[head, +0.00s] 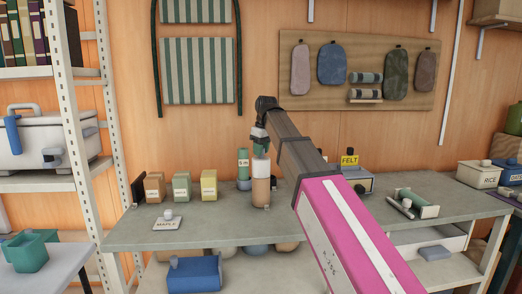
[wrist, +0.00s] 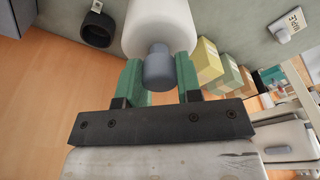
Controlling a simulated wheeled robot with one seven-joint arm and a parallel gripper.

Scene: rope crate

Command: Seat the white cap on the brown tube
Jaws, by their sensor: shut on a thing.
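The brown tube (head: 261,192) stands upright on the grey workbench, near its front middle. The white cap (head: 260,168) is right above it, in line with the tube in the head view; I cannot tell whether it is fully seated. In the wrist view the white cap (wrist: 160,25) is large, with a grey knob (wrist: 158,68) towards me. My gripper (head: 260,146) has its green fingers, also in the wrist view (wrist: 159,78), closed on the knob from both sides. The brown tube is hidden in the wrist view.
Brown, green and yellow boxes (head: 182,187) stand further left, and a MAPLE tag (head: 167,221) lies at the front. A FELT sign (head: 349,161) is right, behind my arm.

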